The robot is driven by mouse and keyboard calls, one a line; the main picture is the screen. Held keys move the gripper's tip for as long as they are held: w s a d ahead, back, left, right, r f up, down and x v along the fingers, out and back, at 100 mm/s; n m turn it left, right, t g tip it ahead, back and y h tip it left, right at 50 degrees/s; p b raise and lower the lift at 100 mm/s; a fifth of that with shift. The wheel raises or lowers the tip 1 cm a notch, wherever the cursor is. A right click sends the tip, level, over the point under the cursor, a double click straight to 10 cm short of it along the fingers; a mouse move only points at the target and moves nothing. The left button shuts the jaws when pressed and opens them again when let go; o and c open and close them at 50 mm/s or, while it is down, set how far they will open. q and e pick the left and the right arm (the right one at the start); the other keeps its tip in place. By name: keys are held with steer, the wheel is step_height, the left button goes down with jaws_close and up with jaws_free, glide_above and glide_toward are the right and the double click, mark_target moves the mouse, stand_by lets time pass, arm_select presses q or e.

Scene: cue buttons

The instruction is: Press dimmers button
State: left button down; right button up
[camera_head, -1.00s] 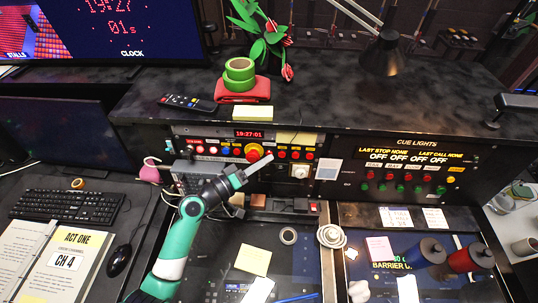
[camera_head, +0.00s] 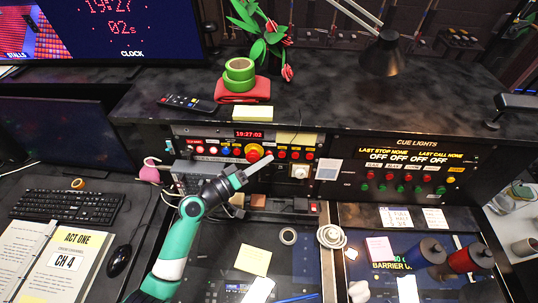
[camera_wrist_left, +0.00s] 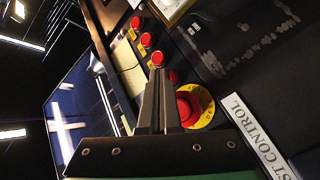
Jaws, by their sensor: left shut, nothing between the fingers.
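My left gripper (camera_head: 268,160) is shut and empty. Its fingers point up and right in front of the button panel, close to a large red button (camera_head: 254,150) with a yellow surround. In the left wrist view the shut fingers (camera_wrist_left: 159,76) stand upright in front of the panel. The large red button (camera_wrist_left: 186,108) is just right of them, partly covered. Small red buttons (camera_head: 295,154) sit right of it in the head view and form a row in the left wrist view (camera_wrist_left: 145,40). I cannot read which one is labelled dimmers. Contact cannot be told.
A cue lights panel (camera_head: 408,172) is at the right. A white knob (camera_head: 299,171) sits below the small red buttons. A keyboard (camera_head: 67,207) lies at the left.

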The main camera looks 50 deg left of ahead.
arm_select(q)
steer(key=shift+w+a, duration=0.1)
stand_by(0.4)
steer(key=shift+w+a+f+b, duration=0.15)
steer(key=shift+b, duration=0.2)
stand_by(0.6)
steer(key=s+d+r+p, duration=0.1)
steer(key=s+d+p, duration=0.2)
steer(key=s+d, duration=0.1)
steer(key=shift+s, duration=0.3)
steer(key=shift+d+r, duration=0.1)
steer(key=shift+d, duration=0.1)
